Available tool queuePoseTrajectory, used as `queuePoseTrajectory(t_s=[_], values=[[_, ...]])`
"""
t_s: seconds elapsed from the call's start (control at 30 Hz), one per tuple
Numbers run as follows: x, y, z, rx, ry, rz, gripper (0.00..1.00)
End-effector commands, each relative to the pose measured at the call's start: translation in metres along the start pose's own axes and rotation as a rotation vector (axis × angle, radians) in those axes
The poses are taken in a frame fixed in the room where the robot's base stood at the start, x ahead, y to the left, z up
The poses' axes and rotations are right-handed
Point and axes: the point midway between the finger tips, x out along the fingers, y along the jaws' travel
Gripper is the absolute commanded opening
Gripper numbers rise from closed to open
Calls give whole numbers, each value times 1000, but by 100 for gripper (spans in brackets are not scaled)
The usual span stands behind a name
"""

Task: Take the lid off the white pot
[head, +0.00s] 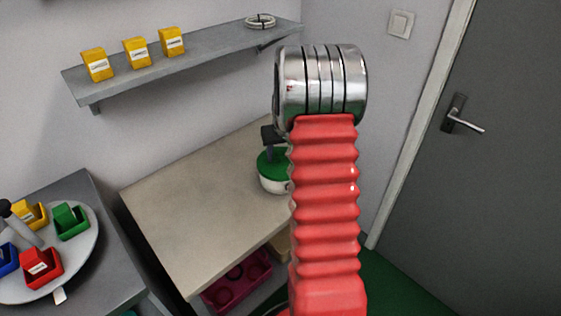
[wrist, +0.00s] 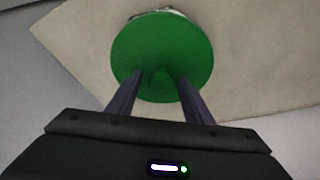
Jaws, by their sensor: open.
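The white pot (head: 271,185) stands on the beige worktop, partly hidden behind my red arm in the head view. Its green lid (head: 268,167) is on it. In the wrist view the lid (wrist: 162,45) is a large green disc with a round green knob near its lower edge, and a sliver of the white pot (wrist: 160,11) shows beyond it. My gripper (wrist: 159,80) is open, its two dark fingers on either side of the knob with gaps visible. In the head view my dark gripper (head: 271,150) is above the lid, partly hidden by my arm.
The beige worktop (head: 190,205) is clear left of the pot. A grey wall shelf (head: 200,62) above holds yellow boxes and a coiled cable (head: 260,21). A round tray (head: 80,250) with coloured bins stands at left. A magenta crate (head: 238,284) is below the worktop.

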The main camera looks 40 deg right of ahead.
Motion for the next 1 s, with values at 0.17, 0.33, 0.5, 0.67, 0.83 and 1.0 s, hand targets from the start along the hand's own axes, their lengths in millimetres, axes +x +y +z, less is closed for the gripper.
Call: queuePoseTrajectory(t_s=[0.17, 0.33, 0.5, 0.67, 0.83, 1.0], values=[[0, 0, 0, 0, 0, 0, 46], [0, 0, 0, -1, 0, 0, 46], [0, -1, 0, -1, 0, 0, 40], [0, -1, 0, -1, 0, 0, 29], [0, -1, 0, -1, 0, 0, 17], [0, -1, 0, -1, 0, 0, 5]])
